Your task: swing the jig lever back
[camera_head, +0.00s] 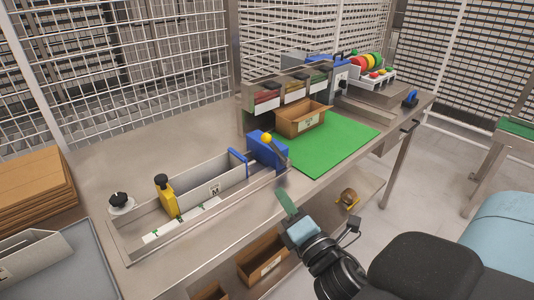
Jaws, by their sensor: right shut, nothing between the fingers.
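The jig is a long grey channel (205,195) on the steel bench, with a blue block (268,152) at its right end. A lever with a yellow ball knob (266,138) shows at this blue block; its exact angle is hard to tell. My right gripper (283,190) comes in from the lower right. It is shut and empty, in front of and below the blue block near the bench's front edge, apart from the yellow knob. My left gripper is out of view.
A green mat (335,145) and a cardboard box (301,120) lie right of the jig. Wire mesh panels (130,60) stand behind. Cardboard boxes (262,262) sit below the bench.

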